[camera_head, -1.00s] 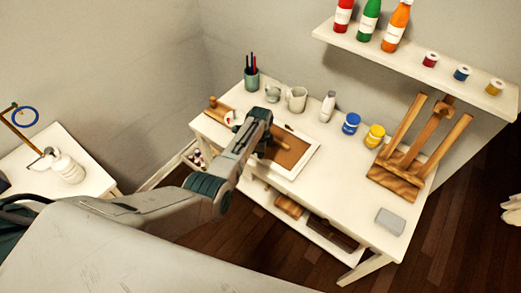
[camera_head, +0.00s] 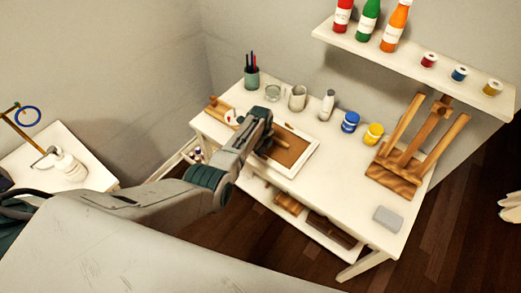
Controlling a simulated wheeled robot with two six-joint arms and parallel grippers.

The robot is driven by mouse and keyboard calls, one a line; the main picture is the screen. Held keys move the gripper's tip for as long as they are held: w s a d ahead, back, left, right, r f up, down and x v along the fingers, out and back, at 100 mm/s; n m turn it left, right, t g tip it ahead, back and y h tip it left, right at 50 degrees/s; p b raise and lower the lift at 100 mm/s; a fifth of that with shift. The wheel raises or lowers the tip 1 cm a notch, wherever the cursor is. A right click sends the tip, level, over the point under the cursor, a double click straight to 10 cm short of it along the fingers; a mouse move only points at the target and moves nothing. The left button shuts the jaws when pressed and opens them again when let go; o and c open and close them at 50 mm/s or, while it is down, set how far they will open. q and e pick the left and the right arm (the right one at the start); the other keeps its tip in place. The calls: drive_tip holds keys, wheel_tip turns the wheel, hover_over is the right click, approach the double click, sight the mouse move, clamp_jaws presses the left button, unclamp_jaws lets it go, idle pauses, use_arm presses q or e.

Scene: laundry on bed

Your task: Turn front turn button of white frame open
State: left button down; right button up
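The white frame (camera_head: 303,165) lies flat on the white table, with a brown backing panel (camera_head: 291,152) inside it. The front turn button cannot be made out. My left gripper (camera_head: 262,138) is over the frame's left part and hides that part. Its fingers are too small and covered to tell whether they are open or shut, or touching the frame. My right gripper is not in view.
A wooden easel (camera_head: 408,160) stands right, near a grey block (camera_head: 387,218). A shelf (camera_head: 345,42) hangs above.

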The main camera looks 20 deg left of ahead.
use_arm(q)
drive_tip(key=c, duration=1.6)
unclamp_jaws()
drive_tip(key=shift+c, duration=0.2)
drive_tip(key=shift+r, duration=0.1)
wheel_tip(320, 180, up, 11)
drive_tip(key=b, duration=0.1)
drive_tip(key=shift+f, duration=0.25)
